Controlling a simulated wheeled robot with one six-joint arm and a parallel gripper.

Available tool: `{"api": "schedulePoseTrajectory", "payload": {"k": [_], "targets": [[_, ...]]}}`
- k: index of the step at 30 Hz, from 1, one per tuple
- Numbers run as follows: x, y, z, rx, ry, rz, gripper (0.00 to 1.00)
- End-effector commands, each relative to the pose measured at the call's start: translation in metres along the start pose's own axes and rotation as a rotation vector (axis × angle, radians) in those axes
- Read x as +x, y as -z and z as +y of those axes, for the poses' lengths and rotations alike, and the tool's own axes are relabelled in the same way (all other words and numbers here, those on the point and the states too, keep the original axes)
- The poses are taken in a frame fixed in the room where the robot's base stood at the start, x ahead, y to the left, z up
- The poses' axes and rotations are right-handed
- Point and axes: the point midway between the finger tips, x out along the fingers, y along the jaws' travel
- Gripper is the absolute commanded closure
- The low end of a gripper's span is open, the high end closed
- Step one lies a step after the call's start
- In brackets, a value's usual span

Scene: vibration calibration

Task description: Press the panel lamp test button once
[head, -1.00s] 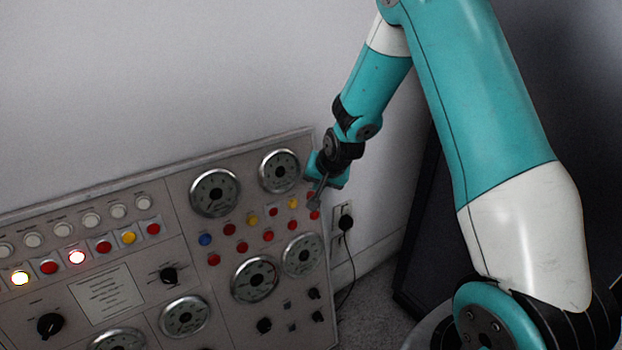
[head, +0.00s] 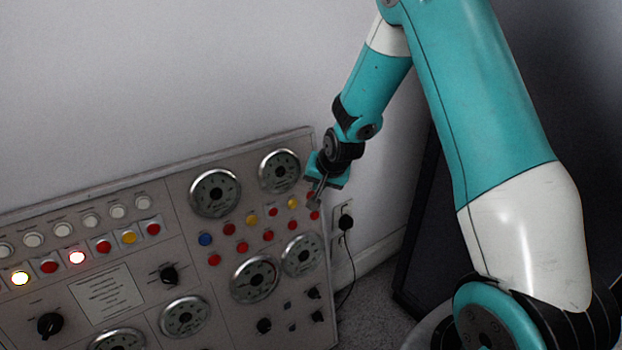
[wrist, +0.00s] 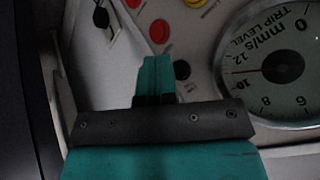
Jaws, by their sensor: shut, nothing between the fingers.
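The grey control panel (head: 140,200) leans by the wall with rows of coloured buttons. Their labels are too small to read, so I cannot tell which button is the lamp test. My gripper (head: 317,202) is at the panel's upper right edge, by a red button (head: 314,215) and a partly hidden red one above it. In the wrist view, the teal fingertips (wrist: 156,58) are together with nothing between them. They are just below a red button (wrist: 160,32) in the picture, with a black knob (wrist: 182,70) to their right. I cannot tell if they touch the panel.
A trip level gauge (wrist: 283,70) is right of the fingers in the wrist view. A wall socket (head: 342,216) with a black plug and cable is beside the panel's right edge.

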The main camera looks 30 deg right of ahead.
Motion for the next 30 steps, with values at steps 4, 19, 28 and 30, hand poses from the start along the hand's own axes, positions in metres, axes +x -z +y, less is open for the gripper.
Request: {"api": "schedulePoseTrajectory", "payload": {"k": [4, 19, 28, 30], "targets": [[0.0009, 0.0007, -0.0008, 0.000, 0.000, 0.000, 1.00], [0.0059, 0.0043, -0.0045, 0.000, 0.000, 0.000, 1.00], [0.0075, 0.0055, -0.0057, 0.000, 0.000, 0.000, 1.00], [0.0081, 0.0059, -0.0061, 0.000, 0.000, 0.000, 1.00]]}}
